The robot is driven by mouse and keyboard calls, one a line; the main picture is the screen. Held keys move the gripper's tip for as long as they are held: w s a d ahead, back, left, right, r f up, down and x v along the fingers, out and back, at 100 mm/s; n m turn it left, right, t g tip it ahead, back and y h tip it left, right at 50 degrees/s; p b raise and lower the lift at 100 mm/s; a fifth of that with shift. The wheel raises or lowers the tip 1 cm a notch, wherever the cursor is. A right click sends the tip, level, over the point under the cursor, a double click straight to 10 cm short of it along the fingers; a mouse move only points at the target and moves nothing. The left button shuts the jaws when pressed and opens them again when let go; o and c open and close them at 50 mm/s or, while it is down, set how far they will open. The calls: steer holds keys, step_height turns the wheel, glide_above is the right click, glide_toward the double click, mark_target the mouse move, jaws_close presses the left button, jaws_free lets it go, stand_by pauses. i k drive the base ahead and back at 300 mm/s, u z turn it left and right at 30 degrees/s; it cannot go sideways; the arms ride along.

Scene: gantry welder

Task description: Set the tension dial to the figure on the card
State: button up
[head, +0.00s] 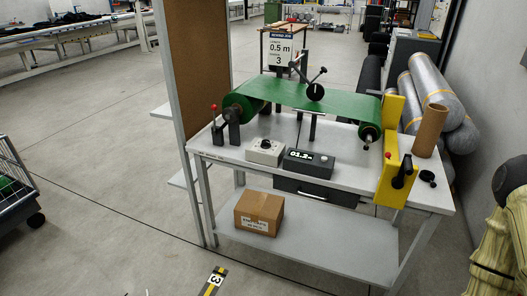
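A white card (281,49) with a blue header stands behind the green belt. It reads "0.5 m" with a "3" below; its smaller print is too small to read. A light grey box (257,158) with a round dial (266,145) sits on the white bench, left of a dark box. The dial's figures and pointer setting are too small to read. The dark box (309,168) has a lit display that seems to read "01.2" and a small knob at its right. My gripper is not in view.
The bench (230,160) carries a green belt (300,97) on rollers, a red-knobbed lever (214,122), a yellow housing (393,166) with a black crank, and a brown tube (430,130). A carton (259,211) sits on the lower shelf. Floor in front is largely clear; a wire cart (15,190) stands left.

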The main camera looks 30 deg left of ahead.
mark_target(265, 144)
steer(key=u, duration=0.5)
steer(key=k, duration=1.1)
steer(key=z, duration=0.15)
steer(key=i, duration=1.75)
steer(key=u, duration=0.85)
